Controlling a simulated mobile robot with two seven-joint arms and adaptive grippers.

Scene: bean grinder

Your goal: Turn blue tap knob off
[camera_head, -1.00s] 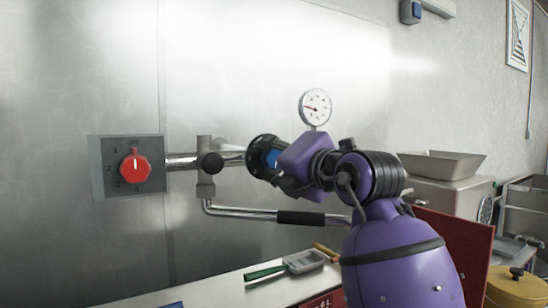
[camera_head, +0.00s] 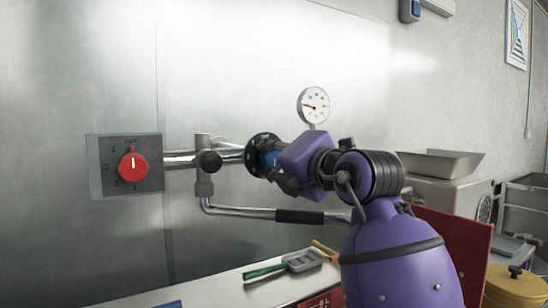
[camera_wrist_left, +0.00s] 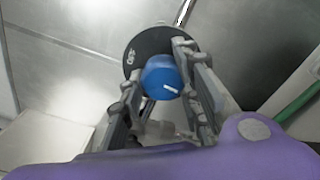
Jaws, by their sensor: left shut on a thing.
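The blue tap knob (camera_head: 269,159) sits on a round black dial (camera_head: 256,148) at the right end of a horizontal metal pipe. In the left wrist view the blue knob (camera_wrist_left: 160,72) lies between the two fingers of my left gripper (camera_wrist_left: 157,66), which is shut on it. The white pointer line on the knob points to the lower right there, and the OFF label is at the dial's left edge, apart from the pointer. In the head view my left gripper (camera_head: 274,165) reaches the knob from the right and partly hides it. My right gripper is not in view.
A red knob (camera_head: 133,164) on a grey plate is at left. A pressure gauge (camera_head: 313,105) stands above my wrist. A lever with a black handle (camera_head: 300,217) runs below the pipe. A green-handled tool (camera_head: 283,265) lies on the counter. The metal wall is close behind.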

